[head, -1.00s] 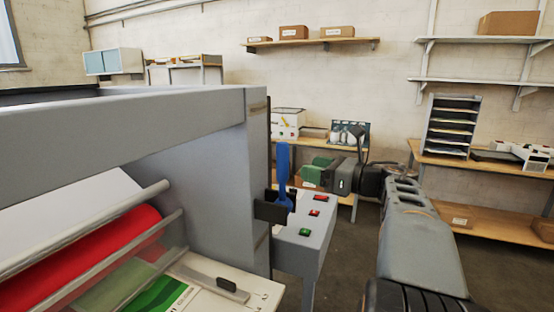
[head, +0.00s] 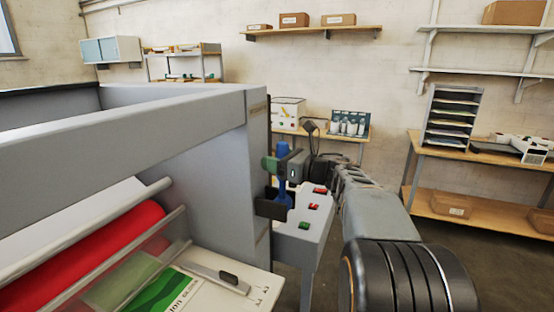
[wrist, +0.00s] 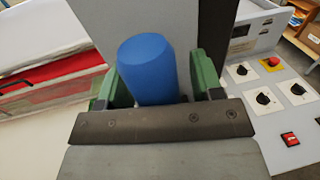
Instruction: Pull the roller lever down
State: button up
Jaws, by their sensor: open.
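The roller lever has a blue handle (head: 283,172) and stands upright on the right side of the grey laminator (head: 190,135), above a dark bracket (head: 273,208). In the wrist view, the blue handle's rounded end (wrist: 148,68) sits between the two green fingers of my gripper (wrist: 158,82). The jaws are open around the handle, one finger on each side. A small gap shows on the right side; contact on the left cannot be told. The dark gripper edge hides the lower part of the handle. In the head view, my gripper (head: 274,165) is at the handle's upper part.
A control panel (head: 308,225) with red and green buttons juts out just below my gripper. In the wrist view, black knobs (wrist: 263,99) and a red button (wrist: 272,62) lie to the right. A red roller (head: 90,255) is at the laminator's front. Open floor lies to the right.

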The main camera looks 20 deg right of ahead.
grip_shut()
dwell(0.5)
jog(key=shift+f+b, duration=0.15)
jog(key=shift+b, duration=0.25)
